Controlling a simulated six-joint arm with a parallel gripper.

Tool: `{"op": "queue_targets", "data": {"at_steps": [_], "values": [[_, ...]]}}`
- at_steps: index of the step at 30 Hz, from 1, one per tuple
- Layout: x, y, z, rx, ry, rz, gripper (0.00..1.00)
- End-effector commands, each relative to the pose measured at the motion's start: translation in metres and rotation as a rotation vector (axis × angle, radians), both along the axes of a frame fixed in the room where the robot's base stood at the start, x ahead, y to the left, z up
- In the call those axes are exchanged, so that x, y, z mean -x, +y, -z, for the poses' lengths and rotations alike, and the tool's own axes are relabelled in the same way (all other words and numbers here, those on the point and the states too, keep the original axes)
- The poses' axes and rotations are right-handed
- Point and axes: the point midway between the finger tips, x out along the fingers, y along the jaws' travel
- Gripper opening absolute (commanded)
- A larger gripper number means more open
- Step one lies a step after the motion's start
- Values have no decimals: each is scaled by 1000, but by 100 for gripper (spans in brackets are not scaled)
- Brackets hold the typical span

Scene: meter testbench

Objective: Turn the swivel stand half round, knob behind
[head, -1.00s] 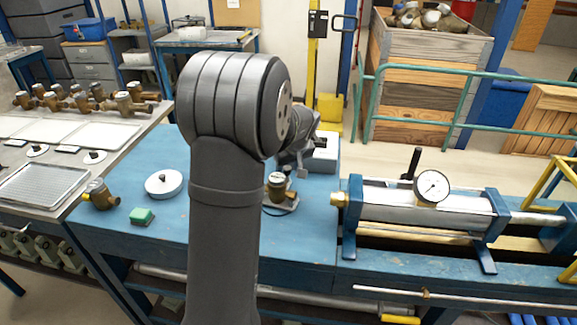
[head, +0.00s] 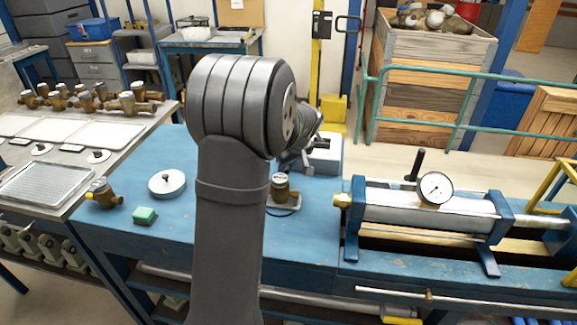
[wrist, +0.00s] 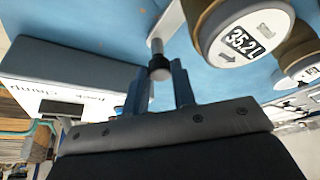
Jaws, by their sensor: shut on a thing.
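The swivel stand with its brass-bodied meter (head: 281,189) is on the blue bench, just right of my forearm in the head view. In the wrist view a meter face reading 35.2 L (wrist: 242,38) is close at upper right. A thin metal rod with a dark knob (wrist: 159,68) comes down between my fingers. My gripper (wrist: 158,86) is shut on this knob, beside the meter. In the head view my arm hides the knob and my fingertips.
A light grey box with lettering (wrist: 70,80) lies close left of my fingers in the wrist view. A cylinder rig with a dial gauge (head: 436,188) stands to the right. A white round lidded piece (head: 167,183), a green block (head: 145,215) and a brass fitting (head: 103,194) lie left.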

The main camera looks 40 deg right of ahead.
Motion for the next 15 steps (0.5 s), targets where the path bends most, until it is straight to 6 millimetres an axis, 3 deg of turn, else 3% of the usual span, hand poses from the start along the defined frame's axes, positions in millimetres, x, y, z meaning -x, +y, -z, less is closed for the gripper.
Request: {"op": "queue_targets", "data": {"at_steps": [2,3,6,15], "values": [[-1,1,0,-1,-1,-2,0],[-1,1,0,-1,-1,-2,26],[-1,1,0,-1,-1,-2,46],[0,1,-1,0,-1,0,46]]}}
